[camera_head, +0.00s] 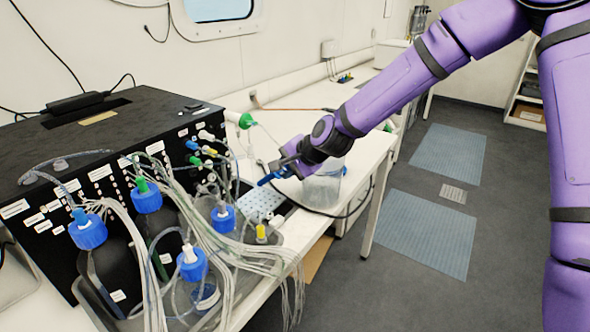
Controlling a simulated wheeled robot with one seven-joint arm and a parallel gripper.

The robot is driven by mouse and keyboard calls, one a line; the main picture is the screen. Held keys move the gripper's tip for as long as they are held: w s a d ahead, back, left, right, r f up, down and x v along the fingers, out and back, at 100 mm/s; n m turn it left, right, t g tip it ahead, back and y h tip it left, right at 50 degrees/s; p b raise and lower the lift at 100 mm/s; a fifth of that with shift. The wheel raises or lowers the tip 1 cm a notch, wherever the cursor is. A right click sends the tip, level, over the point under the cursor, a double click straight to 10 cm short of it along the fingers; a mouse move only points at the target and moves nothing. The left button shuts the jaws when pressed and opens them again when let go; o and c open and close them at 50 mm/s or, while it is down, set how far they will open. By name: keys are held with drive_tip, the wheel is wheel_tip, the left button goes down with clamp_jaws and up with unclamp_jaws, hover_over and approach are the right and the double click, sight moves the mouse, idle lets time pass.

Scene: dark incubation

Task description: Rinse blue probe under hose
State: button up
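My gripper (282,172) is at the end of the purple arm, above the bench to the right of the black box. It appears shut on the blue probe (266,180), whose blue part sticks out to the lower left of the fingers. The fingers are small and dark here, and part of the probe is hidden by them. A green and white fitting (240,119) stands out from the wall side behind the gripper, with a thin line running from it; I cannot tell whether this is the hose. No water is visible.
A clear container (322,188) stands just right of my gripper, beside a looping black cable (345,215). A light perforated rack (258,203) is below the probe. Blue-capped bottles (147,196) and many thin tubes crowd the left, before the black box (90,150). Floor at right is clear.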

drive_tip(key=shift+w+a, duration=0.7)
drive_tip(key=shift+a, duration=0.2)
drive_tip(key=shift+w+a, duration=0.65)
drive_tip(key=shift+a, duration=0.2)
drive_tip(key=shift+d, duration=0.1)
drive_tip(key=s+d+r, duration=0.2)
drive_tip(key=s+d, duration=0.6)
drive_tip(key=d, duration=0.2)
idle(0.6)
drive_tip(key=shift+w, duration=0.1)
